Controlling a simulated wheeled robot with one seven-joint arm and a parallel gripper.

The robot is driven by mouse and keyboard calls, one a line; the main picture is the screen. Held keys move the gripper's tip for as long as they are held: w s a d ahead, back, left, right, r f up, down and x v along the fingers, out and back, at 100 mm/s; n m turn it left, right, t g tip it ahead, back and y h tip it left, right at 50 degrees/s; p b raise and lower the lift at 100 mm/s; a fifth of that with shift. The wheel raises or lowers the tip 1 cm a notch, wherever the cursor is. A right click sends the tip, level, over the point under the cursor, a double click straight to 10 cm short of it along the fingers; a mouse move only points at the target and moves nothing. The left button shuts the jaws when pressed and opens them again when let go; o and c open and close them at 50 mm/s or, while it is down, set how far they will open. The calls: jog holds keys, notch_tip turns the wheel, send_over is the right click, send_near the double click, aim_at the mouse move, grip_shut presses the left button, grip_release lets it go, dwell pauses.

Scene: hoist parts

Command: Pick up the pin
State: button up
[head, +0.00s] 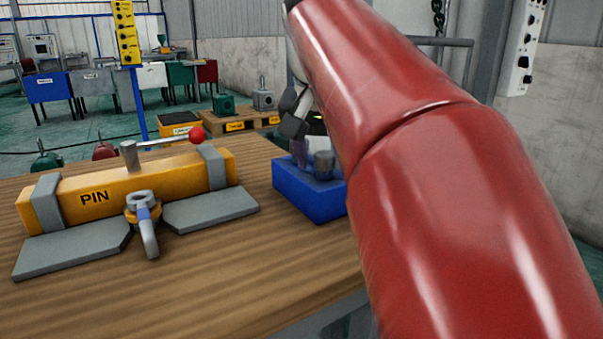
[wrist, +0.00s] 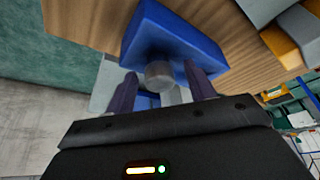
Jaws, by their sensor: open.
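The pin (head: 323,165) is a short grey cylinder standing upright in a blue block (head: 305,195) at the right part of the wooden table. In the wrist view the pin's round grey end (wrist: 158,74) shows in front of the blue block (wrist: 172,38). My gripper (wrist: 163,88) is open, with one dark finger on each side of the pin. Whether the fingers touch it I cannot tell. In the head view my red arm hides most of the gripper and the block's right side.
A yellow fixture (head: 150,183) marked PIN, with grey clamps and a red-knobbed lever (head: 197,135), stands left on the wooden table (head: 210,285). A hook with an eye (head: 145,220) is at its front. Bare tabletop lies in front.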

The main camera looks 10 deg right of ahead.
grip_shut()
dwell(0.3)
jog(key=shift+r, duration=0.1)
